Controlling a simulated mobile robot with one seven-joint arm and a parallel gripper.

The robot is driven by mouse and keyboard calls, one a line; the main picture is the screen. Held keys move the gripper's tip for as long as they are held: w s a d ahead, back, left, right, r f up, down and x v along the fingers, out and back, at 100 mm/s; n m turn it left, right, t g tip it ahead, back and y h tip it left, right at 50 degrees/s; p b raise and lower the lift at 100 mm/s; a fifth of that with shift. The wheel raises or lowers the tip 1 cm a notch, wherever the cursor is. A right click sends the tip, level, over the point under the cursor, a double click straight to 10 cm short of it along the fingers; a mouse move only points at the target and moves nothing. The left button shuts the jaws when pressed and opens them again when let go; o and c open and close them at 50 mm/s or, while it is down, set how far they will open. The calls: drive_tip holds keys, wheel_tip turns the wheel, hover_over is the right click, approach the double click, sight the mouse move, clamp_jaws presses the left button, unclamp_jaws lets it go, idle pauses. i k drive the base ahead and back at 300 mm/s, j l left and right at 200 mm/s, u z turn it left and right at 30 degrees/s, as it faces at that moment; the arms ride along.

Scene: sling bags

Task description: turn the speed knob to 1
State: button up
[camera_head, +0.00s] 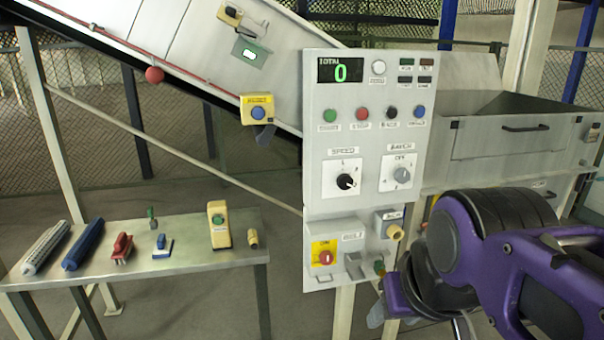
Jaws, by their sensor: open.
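The speed knob (345,182) is a black round knob on a white plate marked SPEED (341,178), on the left half of the upright control panel (313,100). A small pale mark shows on its right side. The numbers around it are too small to read surely. My gripper (418,312) is at the lower right, below and right of the knob and well apart from it. It points downward, with its fingers partly cut off by the bottom edge, and is open with nothing seen in it.
A grey second knob (402,175) sits right of the speed knob. Above are several coloured buttons and a display (340,70) reading 0. Below, a yellow-plated red switch (325,257) and small boxes stick out. A metal table (190,262) with tools stands left; a conveyor slopes behind.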

sight(345, 181)
drive_tip(key=i+j+z, duration=0.2)
drive_tip(key=j, duration=0.15)
drive_tip(key=i+j+z, duration=0.1)
drive_tip(key=j+z, duration=0.15)
drive_tip(key=i+j+z, duration=0.2)
drive_tip(key=j, duration=0.3)
drive_tip(key=i, duration=0.3)
drive_tip(key=u, duration=0.25)
